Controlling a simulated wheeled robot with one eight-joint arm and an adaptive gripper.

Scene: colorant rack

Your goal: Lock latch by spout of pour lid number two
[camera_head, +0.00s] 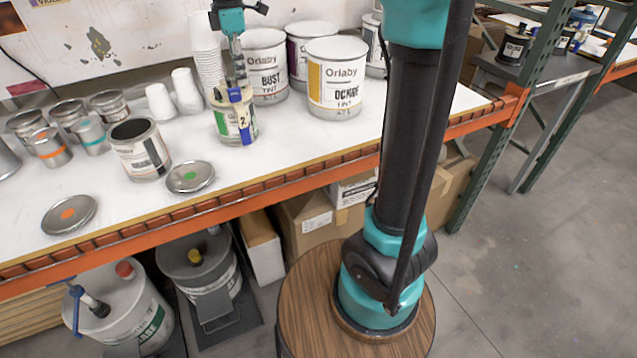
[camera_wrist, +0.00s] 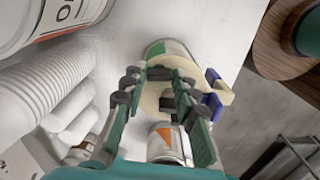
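The pour lid (camera_head: 231,99) with number two is pale cream and sits on a small can with a green and white label (camera_head: 226,121). A tag marked 2 (camera_head: 243,119) hangs on its front. Blue latch parts (camera_head: 236,95) show at the lid in the head view. In the wrist view the cream lid (camera_wrist: 155,97) lies below the fingers, with a blue part (camera_wrist: 212,100) at its right edge. My gripper (camera_head: 240,82) is just above the lid, pointing down. Its fingers (camera_wrist: 158,75) are apart with nothing held between them. I cannot tell whether the latch is locked or whether a finger touches the lid.
Large tint cans (camera_head: 335,95) stand behind and right of the lid. Stacked white cups (camera_head: 205,50) are behind left. An open can (camera_head: 140,160) and a round lid with a green dot (camera_head: 190,177) are on the left.

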